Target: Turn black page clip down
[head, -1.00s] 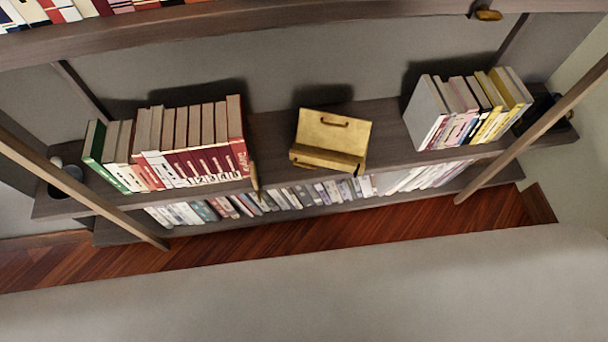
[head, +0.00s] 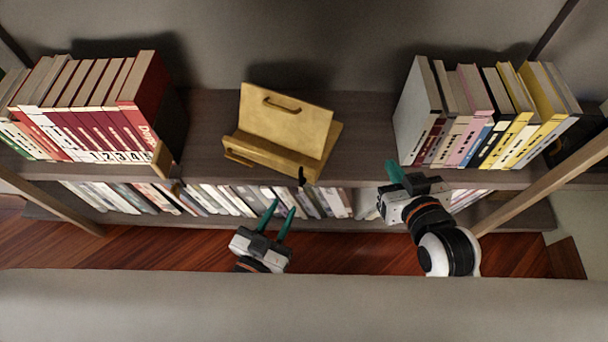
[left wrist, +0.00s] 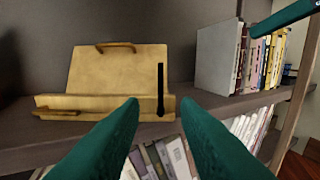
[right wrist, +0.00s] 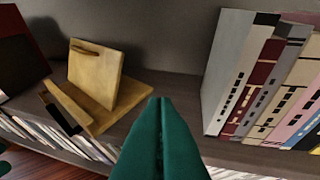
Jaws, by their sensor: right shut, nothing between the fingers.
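A golden wooden book stand (head: 285,125) sits on the upper visible shelf; it also shows in the left wrist view (left wrist: 115,75) and right wrist view (right wrist: 95,75). Its black page clip (left wrist: 160,90) stands upright at the right of the front ledge in the left wrist view. The clip is small and dark in the head view (head: 301,176) and shows in the right wrist view (right wrist: 62,115). My left gripper (head: 282,207) is open and empty, in front of the stand and apart from it. My right gripper (head: 392,168) is shut and empty, to the right of the stand, before the books.
A wooden clip (left wrist: 57,112) lies along the ledge's left side. Red books (head: 110,105) stand left of the stand; light and yellow books (head: 490,110) stand right. A lower row of books (head: 230,200) lies below the shelf. A slanted wooden post (head: 540,185) is at the right.

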